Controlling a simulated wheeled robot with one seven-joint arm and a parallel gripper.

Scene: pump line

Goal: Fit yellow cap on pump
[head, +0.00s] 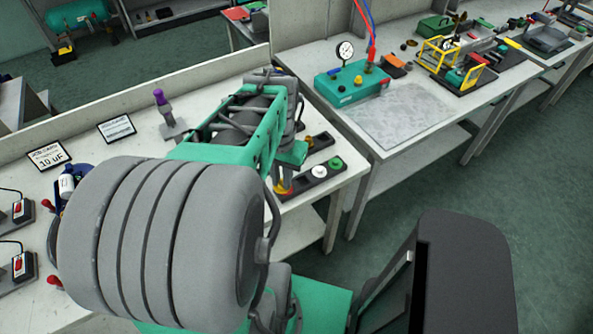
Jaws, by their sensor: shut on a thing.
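My gripper (283,178) points down at the right part of the near bench, largely hidden behind my own arm. A small yellow piece, which looks like the yellow cap (281,187), shows at its fingertips, with red at or just below it. The jaws are shut on it. Right beside it is a dark tray (305,181) with a white cap (319,172) and a green cap (335,163). I cannot tell whether the yellow piece touches the tray. A second dark holder with a yellow-orange part (308,141) lies just behind. I cannot make out the pump for certain.
A purple-topped grey piece (160,98) and two label cards (117,129) stand on the near bench (213,91). Red-button boxes (20,210) are at left. A teal box with a gauge (352,82) is on the neighbouring bench. Open floor lies at right.

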